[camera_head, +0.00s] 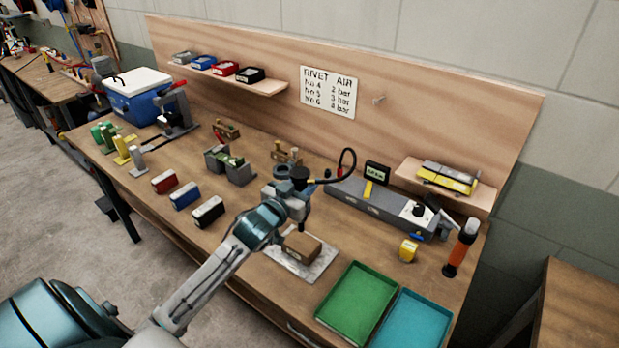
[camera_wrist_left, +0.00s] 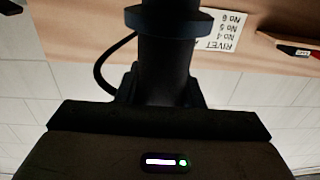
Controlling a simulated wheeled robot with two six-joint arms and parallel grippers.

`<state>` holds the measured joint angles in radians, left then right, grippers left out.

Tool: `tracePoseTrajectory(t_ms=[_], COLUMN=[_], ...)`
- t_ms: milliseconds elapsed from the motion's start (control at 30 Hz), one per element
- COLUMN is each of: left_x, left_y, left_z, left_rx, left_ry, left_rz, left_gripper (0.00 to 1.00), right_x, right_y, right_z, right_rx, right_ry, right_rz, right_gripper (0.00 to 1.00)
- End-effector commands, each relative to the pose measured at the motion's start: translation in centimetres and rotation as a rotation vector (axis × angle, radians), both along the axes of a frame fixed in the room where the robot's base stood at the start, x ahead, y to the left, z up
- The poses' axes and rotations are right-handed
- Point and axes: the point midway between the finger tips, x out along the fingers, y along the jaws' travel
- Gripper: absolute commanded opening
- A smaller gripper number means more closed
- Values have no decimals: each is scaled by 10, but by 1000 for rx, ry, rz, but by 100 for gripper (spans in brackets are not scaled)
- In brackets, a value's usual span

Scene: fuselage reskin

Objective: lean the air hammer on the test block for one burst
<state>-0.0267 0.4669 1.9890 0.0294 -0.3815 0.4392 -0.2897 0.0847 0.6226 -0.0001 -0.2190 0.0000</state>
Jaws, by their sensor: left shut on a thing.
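The test block (camera_head: 302,246) is a small brown block on a pale plate (camera_head: 318,262) at the front middle of the bench. My left gripper (camera_head: 293,190) is above it, shut on the dark air hammer (camera_head: 303,212). The hammer points down with its lower end close over the block; I cannot tell whether it touches. A black hose runs from the hammer's top to the right. In the left wrist view the hammer's dark cylindrical body (camera_wrist_left: 166,60) stands between the fingers, with the hose looping at left. My right gripper is not in view.
A green tray (camera_head: 358,302) and a blue tray (camera_head: 413,322) lie right of the plate. A long grey unit (camera_head: 378,205) with a knob stands behind. Red, blue and black boxes (camera_head: 186,196) stand at left. An orange-and-black tool (camera_head: 461,248) stands at right.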

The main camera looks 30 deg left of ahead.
Motion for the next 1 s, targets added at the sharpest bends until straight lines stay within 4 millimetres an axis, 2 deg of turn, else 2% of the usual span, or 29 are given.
tracePoseTrajectory(t_ms=[33,100,200,333,433,600,800,1000], left_x=[0,0,0,0,0,0,0,0], left_y=[-1,-1,-1,-1,-1,-1,0,-1], left_z=[3,3,3,4,5,-10,-27,-35], left_rx=[1,1,1,0,-1,-1,0,1], left_ry=[-5,-5,-5,-5,-5,-5,-5,-6], left_rz=[-2,-2,-2,-1,1,1,1,1], left_gripper=[3,3,3,3,3,3,3,3], right_x=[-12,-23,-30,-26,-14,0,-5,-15], right_y=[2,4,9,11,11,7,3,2], right_z=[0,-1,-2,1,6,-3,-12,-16], right_rx=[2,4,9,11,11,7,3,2], right_ry=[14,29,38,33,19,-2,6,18], right_rz=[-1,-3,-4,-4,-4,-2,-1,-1], right_gripper=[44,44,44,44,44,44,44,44])
